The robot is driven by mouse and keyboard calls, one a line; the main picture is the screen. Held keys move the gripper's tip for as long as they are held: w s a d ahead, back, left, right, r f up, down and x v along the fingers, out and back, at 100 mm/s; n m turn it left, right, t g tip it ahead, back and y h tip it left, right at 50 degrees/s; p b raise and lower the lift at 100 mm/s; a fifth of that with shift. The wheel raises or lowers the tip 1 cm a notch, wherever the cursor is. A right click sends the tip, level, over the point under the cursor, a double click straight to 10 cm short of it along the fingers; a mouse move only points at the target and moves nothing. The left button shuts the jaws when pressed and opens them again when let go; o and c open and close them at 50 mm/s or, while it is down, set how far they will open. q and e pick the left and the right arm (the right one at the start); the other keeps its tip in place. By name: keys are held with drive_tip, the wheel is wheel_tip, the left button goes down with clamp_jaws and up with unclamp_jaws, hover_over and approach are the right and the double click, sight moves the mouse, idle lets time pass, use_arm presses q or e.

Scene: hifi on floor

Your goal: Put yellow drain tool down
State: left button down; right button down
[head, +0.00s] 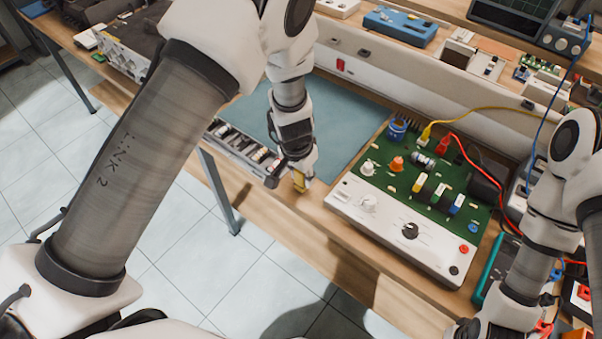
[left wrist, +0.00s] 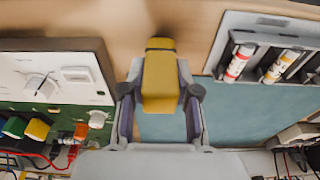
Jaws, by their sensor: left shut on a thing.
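My left gripper (head: 297,176) is shut on the yellow drain tool (head: 300,182), over the wooden bench strip between the grey tray and the green circuit board unit. In the left wrist view the yellow tool (left wrist: 160,78) is a blocky piece between the two fingers of my left gripper (left wrist: 160,98), its far end toward the bare wood. Whether the tool touches the bench I cannot tell. My right gripper (head: 466,329) is at the bottom right edge of the head view, partly cut off, and its jaws do not show clearly.
The circuit board unit (head: 400,231) stands right of the left gripper. A grey tray with cylinders (head: 232,147) lies to its left, and a blue-green mat (head: 345,122) lies behind. Bare wooden bench (head: 262,217) runs along the front edge. Cables lie at right.

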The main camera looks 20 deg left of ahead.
use_arm(q)
drive_tip(key=shift+d+f+b, duration=0.1)
drive_tip(key=shift+f+b, duration=0.15)
drive_tip(key=shift+b, duration=0.05)
drive_tip(key=c, duration=0.8)
unclamp_jaws()
drive_tip(key=shift+w, duration=0.1)
drive_tip(key=shift+c, duration=0.2)
drive_tip(key=shift+r, duration=0.15)
drive_tip(key=shift+r+p, duration=0.3)
drive_tip(key=shift+p, duration=0.3)
drive_tip(key=r, duration=0.3)
drive_tip(key=s+r+b, duration=0.1)
drive_tip(key=r, duration=0.7)
drive_tip(key=shift+s+a+r+b, duration=0.25)
drive_tip(key=shift+s+a+b, duration=0.15)
drive_tip(key=s+a+f+n+g+y, duration=0.15)
drive_tip(key=s+a+f, duration=0.35)
drive_tip(key=s+f, duration=0.5)
drive_tip(key=s+a+f+n, duration=0.2)
drive_tip(key=s+a+f, duration=0.3)
drive_tip(key=s+f, duration=0.9)
drive_tip(key=s, duration=0.1)
drive_tip(key=shift+s+d+f+n+h, duration=0.3)
drive_tip(key=shift+d+n+h, duration=0.15)
